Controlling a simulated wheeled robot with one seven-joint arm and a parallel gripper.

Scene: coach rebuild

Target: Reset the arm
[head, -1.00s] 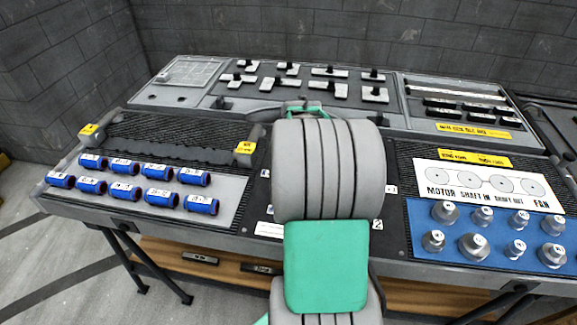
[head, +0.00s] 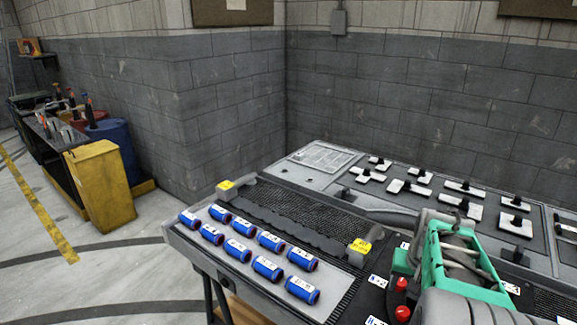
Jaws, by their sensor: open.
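My arm is folded low at the right of the head view, over the middle of the bench. Its grey rounded links fill the lower right corner. The green frame of my gripper (head: 455,258) shows above them, with grey parts inside it. I see nothing held in it. The fingertips are not clearly visible, and part of the bench behind is hidden.
A yellow bin (head: 103,185) and blue drum (head: 117,150) stand far left. Floor between is clear.

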